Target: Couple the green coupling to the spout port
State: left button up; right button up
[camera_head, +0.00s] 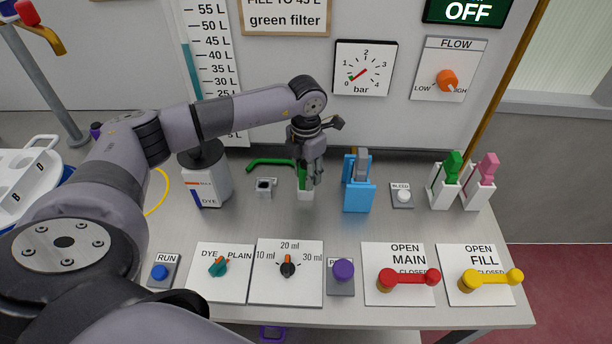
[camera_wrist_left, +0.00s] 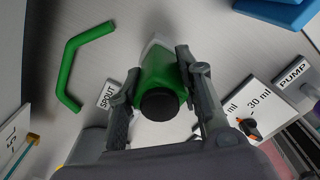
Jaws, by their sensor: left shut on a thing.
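My left gripper (camera_head: 312,180) is shut on the green coupling (camera_head: 302,178), upright over the middle of the bench. In the left wrist view the coupling (camera_wrist_left: 163,82) is green with a round black end, between the two fingers (camera_wrist_left: 160,100). A white part (camera_head: 306,195) shows just below the coupling; I cannot tell whether it is joined to it. The small grey block with a dark opening (camera_head: 265,187), left of the gripper, looks like the spout port. A SPOUT label (camera_wrist_left: 108,94) shows beside the left finger in the wrist view. My right gripper is not in view.
A curved green hose (camera_head: 270,162) lies behind the grey block. A blue holder (camera_head: 357,190) stands close right of the gripper. A black-topped bottle (camera_head: 205,177) stands left. Control plates, including the dial plate (camera_head: 290,290), line the front. Bare bench lies between them and the gripper.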

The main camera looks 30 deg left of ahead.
pick_arm(q)
jog(key=shift+c, duration=0.5)
jog(key=shift+r, duration=0.1)
jog(key=shift+r, duration=0.55)
notch_tip(320, 180, up, 19)
jog(key=b, duration=0.3)
jog(key=shift+b, duration=0.35)
jog(key=shift+f, duration=0.1)
